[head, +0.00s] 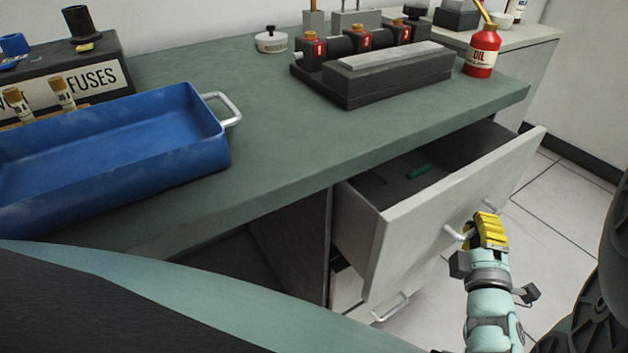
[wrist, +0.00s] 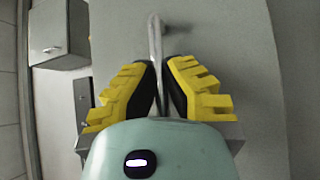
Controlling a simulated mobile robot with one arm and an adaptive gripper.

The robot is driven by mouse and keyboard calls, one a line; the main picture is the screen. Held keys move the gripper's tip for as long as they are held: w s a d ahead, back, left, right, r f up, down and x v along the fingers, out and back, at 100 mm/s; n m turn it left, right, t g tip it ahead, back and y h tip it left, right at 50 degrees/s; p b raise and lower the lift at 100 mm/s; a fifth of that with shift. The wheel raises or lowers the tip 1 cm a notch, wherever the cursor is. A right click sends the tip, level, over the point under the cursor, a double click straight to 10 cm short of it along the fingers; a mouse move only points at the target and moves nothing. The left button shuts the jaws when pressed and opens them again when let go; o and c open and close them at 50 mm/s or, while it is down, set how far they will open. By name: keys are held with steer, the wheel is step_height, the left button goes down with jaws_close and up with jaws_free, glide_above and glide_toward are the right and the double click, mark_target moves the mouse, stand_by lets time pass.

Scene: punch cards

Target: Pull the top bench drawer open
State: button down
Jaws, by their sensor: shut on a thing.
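The top bench drawer (head: 408,247) stands partly open below the green bench top, and its grey front faces my arm. A small green item (head: 419,171) lies inside it. My gripper (head: 485,222) is at the drawer front, with its yellow fingers shut on the bar handle (head: 453,233). In the wrist view the handle (wrist: 155,45) runs between the two yellow finger pads (wrist: 160,88), against the pale drawer front (wrist: 225,45). Part of the handle is hidden behind my fingers.
The bench top (head: 275,125) holds a blue tray (head: 215,150), a fuse box (head: 105,70), a dark block (head: 390,78) and a red oil can (head: 483,55). A lower drawer handle (head: 390,308) shows below the open drawer. Tiled floor (head: 560,200) is clear at the right.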

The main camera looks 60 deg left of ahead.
steer(key=d, duration=2.7)
steer(key=shift+s+b, duration=0.4)
steer(key=shift+d, duration=0.1)
steer(key=c, duration=1)
jaws_free()
